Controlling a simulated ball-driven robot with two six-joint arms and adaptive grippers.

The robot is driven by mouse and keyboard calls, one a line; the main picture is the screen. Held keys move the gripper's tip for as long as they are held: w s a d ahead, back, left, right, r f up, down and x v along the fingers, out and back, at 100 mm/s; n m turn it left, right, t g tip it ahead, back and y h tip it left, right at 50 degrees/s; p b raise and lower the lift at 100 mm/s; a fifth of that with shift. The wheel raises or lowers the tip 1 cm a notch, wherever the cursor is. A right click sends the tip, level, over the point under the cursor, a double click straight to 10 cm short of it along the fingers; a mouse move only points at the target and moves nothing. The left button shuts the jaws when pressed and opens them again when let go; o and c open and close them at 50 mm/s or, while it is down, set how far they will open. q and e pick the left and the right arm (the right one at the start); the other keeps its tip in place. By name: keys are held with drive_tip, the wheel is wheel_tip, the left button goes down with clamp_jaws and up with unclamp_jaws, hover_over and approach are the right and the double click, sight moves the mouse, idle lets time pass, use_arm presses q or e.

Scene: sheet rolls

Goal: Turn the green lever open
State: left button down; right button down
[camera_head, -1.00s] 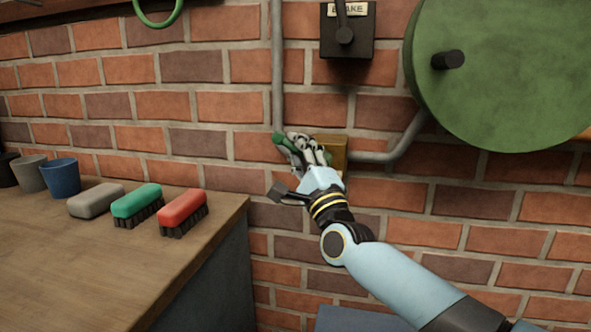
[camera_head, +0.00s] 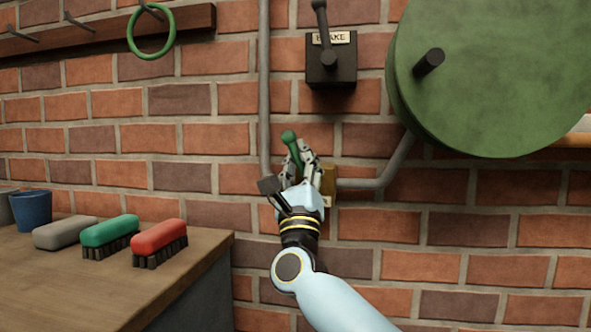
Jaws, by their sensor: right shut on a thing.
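The green lever (camera_head: 290,138) sticks up and slightly left from between the fingers of my right gripper (camera_head: 299,160). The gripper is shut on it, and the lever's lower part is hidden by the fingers. A brass-coloured valve body (camera_head: 328,184) shows just right of the gripper, on the grey pipe (camera_head: 365,183) along the brick wall. My left gripper is not in view.
A black brake box (camera_head: 331,62) with its own lever is above on the wall. A large green drum (camera_head: 490,75) with a black knob is at upper right. Brushes (camera_head: 160,240) and a blue cup (camera_head: 32,211) stand on the wooden bench (camera_head: 75,285) at left. A green ring (camera_head: 151,32) hangs upper left.

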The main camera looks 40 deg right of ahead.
drive_tip(key=shift+s+r+m, duration=0.1)
drive_tip(key=shift+r+m, duration=0.2)
drive_tip(key=shift+r, duration=0.1)
drive_tip(key=c, duration=1.6)
unclamp_jaws()
drive_tip(key=shift+d, duration=0.1)
drive_tip(key=o, duration=0.4)
drive_tip(key=shift+s, duration=0.1)
drive_tip(key=shift+c, duration=0.2)
drive_tip(key=shift+f, duration=0.3)
drive_tip(key=shift+s+a+f, duration=0.15)
drive_tip(key=shift+a+f, duration=0.15)
drive_tip(key=v, duration=1.1)
